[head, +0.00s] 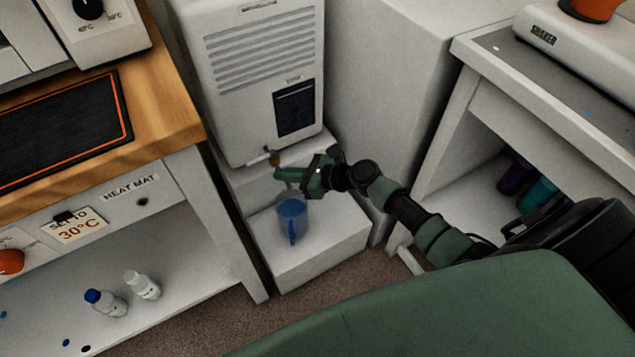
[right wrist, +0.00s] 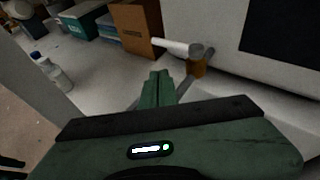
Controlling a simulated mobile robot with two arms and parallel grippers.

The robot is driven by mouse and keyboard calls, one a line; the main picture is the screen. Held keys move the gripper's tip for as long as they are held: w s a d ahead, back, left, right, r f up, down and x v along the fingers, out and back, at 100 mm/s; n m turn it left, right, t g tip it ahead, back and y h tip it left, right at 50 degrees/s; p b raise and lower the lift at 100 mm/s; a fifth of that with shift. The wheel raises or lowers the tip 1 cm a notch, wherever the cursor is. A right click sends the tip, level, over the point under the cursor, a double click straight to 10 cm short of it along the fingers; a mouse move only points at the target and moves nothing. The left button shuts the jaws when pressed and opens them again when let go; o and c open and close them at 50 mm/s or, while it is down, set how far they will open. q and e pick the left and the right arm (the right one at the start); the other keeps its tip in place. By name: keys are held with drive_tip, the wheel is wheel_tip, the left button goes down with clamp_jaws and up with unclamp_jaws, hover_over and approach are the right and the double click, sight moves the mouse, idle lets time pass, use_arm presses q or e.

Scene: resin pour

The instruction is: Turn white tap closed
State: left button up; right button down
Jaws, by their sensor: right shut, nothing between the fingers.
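The tap on the front of the white cabinet has a white lever (head: 259,158) and a brass-coloured body (head: 274,159). The lever points sideways to the left, in the right wrist view too (right wrist: 171,46). My right gripper (head: 281,175) is shut and empty, just below and in front of the tap. In the right wrist view its closed fingertips (right wrist: 158,78) appear just below the lever; I cannot tell whether they touch it. A blue jug (head: 292,218) stands on the white step (head: 325,240) below the tap and gripper. My left gripper is out of view.
A wooden-topped bench (head: 165,95) with a dark heat mat (head: 60,118) stands to the left. Two white bottles (head: 143,285) (head: 105,302) are on its lower shelf. A grey-topped bench (head: 545,85) with a shaker (head: 570,45) stands to the right.

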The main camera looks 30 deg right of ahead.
drive_tip(key=f+p+v, duration=0.1)
drive_tip(key=p+v, duration=0.1)
drive_tip(key=v, duration=1)
drive_tip(key=shift+s, duration=0.15)
